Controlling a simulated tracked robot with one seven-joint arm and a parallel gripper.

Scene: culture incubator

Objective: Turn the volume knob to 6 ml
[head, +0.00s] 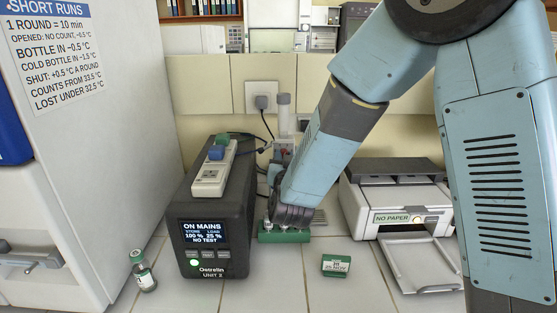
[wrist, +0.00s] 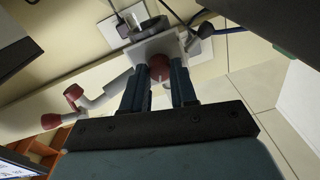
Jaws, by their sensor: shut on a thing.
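A dark red round knob (wrist: 160,67) with a pale mark sits on the white body (wrist: 150,45) of a dispenser in the wrist view. I take it for the volume knob; no scale or reading is legible. My gripper (wrist: 160,80) has its two dark fingers on either side of the knob and is shut on it. In the head view my gripper's wrist end (head: 291,214) is low behind a green rack, with its fingertips hidden. The dispenser (head: 284,118) shows only partly there, behind my arm.
White arms with red ends (wrist: 74,92) stick out left of the dispenser. A green rack (head: 283,237) and a small green box (head: 336,265) are in front. A dark power unit (head: 210,235) and a vial (head: 142,272) stand left, a printer (head: 400,205) right.

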